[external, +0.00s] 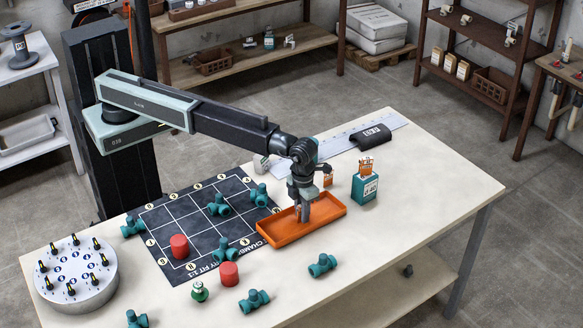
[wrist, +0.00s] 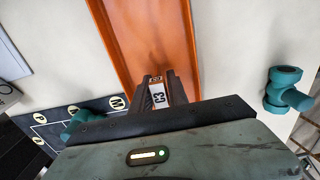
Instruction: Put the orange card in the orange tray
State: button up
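The orange tray (external: 330,206) lies on the workbench, right of a dark grid mat. It also shows in the wrist view (wrist: 120,35), stretching away ahead of my gripper. My gripper (external: 303,214) points down over the tray's left-middle part. In the wrist view my gripper (wrist: 157,78) appears shut on a small card (wrist: 158,94) with a white label reading C3 and an orange-tan tip; little of its orange shows. I cannot tell whether the card touches the tray floor. A teal box (external: 365,188) right of the tray holds an orange card (external: 367,163).
A small orange piece (external: 328,180) stands behind the tray. Teal pipe fittings (external: 321,265) and red cylinders (external: 229,274) are scattered on the bench and mat (external: 178,217). A round dial stand (external: 75,280) is at the left. The bench's right side is clear.

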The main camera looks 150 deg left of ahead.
jog(key=shift+o, duration=0.9)
notch_tip(320, 180, up, 13)
jog(key=p, duration=1.2)
jog(key=shift+f, duration=0.35)
jog(key=shift+d, duration=0.15)
jog(key=s+d+n, duration=0.6)
jog(key=d, duration=0.5)
jog(key=s+d+n, duration=0.5)
jog(key=d+n, duration=0.1)
jog(key=d, duration=0.4)
jog(key=s+d+n, duration=0.6)
jog(key=d, duration=0.5)
jog(key=shift+s+d, duration=0.3)
jog(key=shift+d, duration=0.05)
